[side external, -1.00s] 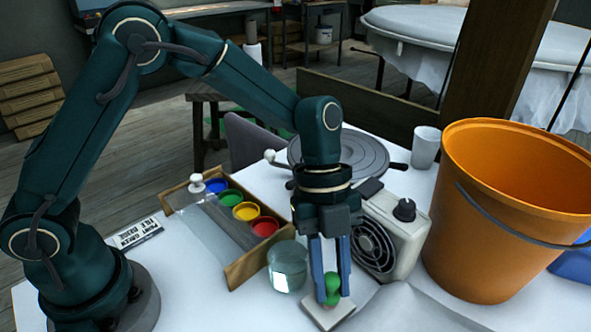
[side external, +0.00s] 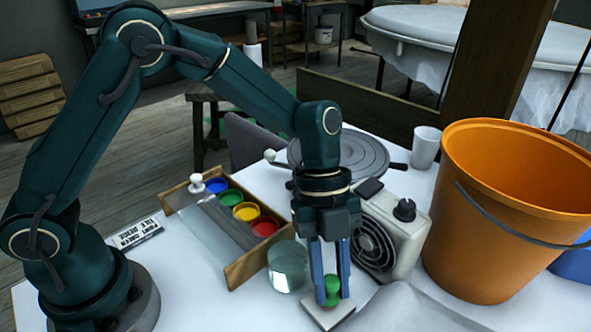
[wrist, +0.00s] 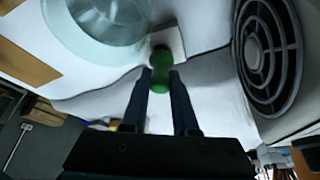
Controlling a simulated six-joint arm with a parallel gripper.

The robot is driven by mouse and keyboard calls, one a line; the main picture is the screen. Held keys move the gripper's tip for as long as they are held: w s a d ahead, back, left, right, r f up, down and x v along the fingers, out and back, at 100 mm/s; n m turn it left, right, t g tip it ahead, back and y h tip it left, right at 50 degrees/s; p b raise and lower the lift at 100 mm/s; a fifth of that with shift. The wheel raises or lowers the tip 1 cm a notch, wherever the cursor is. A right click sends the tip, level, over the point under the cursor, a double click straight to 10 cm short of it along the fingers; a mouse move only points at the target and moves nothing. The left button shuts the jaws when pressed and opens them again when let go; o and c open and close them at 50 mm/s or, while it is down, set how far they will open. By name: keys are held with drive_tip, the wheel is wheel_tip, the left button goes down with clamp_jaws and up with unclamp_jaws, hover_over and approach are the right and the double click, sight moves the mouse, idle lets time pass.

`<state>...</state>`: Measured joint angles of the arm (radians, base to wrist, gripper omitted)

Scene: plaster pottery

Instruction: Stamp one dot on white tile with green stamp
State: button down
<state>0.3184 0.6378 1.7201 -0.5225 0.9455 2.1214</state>
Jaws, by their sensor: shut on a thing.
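The green stamp (side external: 333,284) is held between the blue fingers of my gripper (side external: 332,291), which is shut on it. It stands roughly upright over the white tile (side external: 330,314) at the front of the table. In the side view its foot appears to be at the tile's surface; I cannot tell whether it touches. The wrist view also shows the green stamp (wrist: 160,70) between the fingertips, with the white tile (wrist: 172,40) partly hidden behind it. No dot is visible on the part of the tile that shows.
A glass jar (side external: 288,268) stands close left of my gripper. A heater-like box with a round grille (side external: 374,246) is close right. A wooden tray (side external: 236,272) holds blue, green, yellow and red paint pots. An orange bucket (side external: 495,220) stands at the right.

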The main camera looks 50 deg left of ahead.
idle(0.5)
drive_tip(key=shift+r, duration=2.25)
